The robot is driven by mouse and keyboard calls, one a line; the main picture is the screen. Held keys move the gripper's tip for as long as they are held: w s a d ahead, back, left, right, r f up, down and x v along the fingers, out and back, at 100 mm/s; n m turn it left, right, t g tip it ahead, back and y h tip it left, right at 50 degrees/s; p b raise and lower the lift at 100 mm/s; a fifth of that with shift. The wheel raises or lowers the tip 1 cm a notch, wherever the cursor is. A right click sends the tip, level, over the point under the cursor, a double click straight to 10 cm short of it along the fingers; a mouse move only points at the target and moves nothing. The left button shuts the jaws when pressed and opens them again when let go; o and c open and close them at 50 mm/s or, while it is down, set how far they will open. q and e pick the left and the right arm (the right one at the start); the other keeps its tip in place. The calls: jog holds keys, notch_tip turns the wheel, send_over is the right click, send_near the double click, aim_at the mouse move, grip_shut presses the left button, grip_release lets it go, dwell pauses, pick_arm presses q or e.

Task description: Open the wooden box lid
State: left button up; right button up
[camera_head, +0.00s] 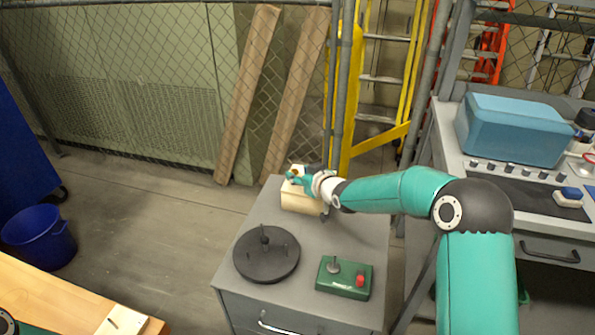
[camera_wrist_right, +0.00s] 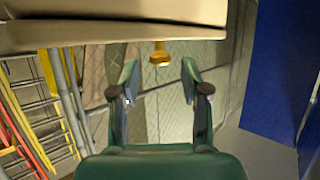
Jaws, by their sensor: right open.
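The pale wooden box (camera_head: 300,199) stands at the back of the grey cabinet top. In the right wrist view it fills the top edge (camera_wrist_right: 120,12), and its thin lid (camera_wrist_right: 115,33) shows as a slab with a dark seam; the lid looks closed. A brass knob (camera_wrist_right: 159,53) sticks out from the lid. My right gripper (camera_head: 296,179) is over the box top, partly hiding it. In the right wrist view its fingers (camera_wrist_right: 159,66) are open, one on each side of the knob, with gaps visible. My left gripper does not show.
A black round fixture (camera_head: 267,254) and a green control box (camera_head: 343,277) with a red button stand on the cabinet (camera_head: 228,273) in front of the box. A wire fence and leaning planks (camera_head: 247,95) are behind. A workbench with a blue case (camera_head: 513,129) is at right.

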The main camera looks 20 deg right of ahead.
jog(key=shift+x, duration=1)
grip_shut()
